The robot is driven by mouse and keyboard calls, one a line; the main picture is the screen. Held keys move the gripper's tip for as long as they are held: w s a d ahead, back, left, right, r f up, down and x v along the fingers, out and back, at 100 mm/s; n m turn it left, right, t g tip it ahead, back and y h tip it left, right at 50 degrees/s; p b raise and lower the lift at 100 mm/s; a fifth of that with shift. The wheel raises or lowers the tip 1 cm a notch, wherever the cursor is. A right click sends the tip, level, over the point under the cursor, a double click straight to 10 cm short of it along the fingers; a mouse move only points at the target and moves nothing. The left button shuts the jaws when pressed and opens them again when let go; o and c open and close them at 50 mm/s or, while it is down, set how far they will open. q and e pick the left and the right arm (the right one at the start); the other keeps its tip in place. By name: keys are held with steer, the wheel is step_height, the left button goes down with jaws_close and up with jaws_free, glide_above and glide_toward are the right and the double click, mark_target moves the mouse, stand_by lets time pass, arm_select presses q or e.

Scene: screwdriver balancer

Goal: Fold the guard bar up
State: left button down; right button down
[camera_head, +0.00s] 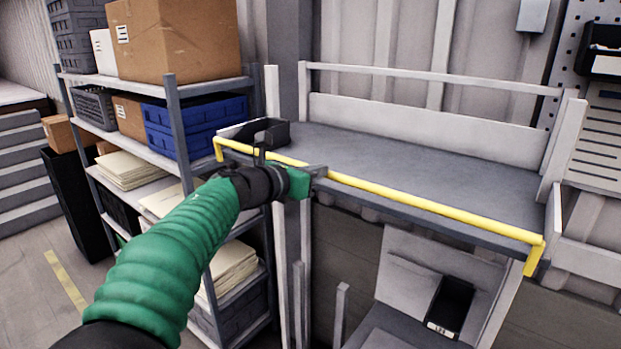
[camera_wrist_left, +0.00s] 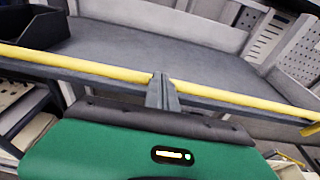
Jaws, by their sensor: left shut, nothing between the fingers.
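The yellow guard bar (camera_head: 420,205) runs along the front edge of the grey platform (camera_head: 400,155), with bent ends at left and right. It lies low, about level with the platform surface. My left gripper (camera_head: 318,171) is shut and empty, at the bar left of its middle. In the left wrist view, the closed fingers (camera_wrist_left: 161,88) overlap the guard bar (camera_wrist_left: 225,94) and hide a short piece of it. I cannot tell whether they touch it. My right gripper is not in view.
A dark open bin (camera_head: 262,132) stands on the platform's left end. A shelf rack with a cardboard box (camera_head: 175,38) and a blue crate (camera_head: 190,128) stands at left. A small black bin (camera_head: 450,305) sits below. The rest of the platform top is clear.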

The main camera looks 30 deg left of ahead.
arm_select(q)
steer(key=shift+w+r, duration=0.3)
steer(key=shift+w, duration=0.2)
steer(key=shift+d, duration=0.1)
stand_by(0.4)
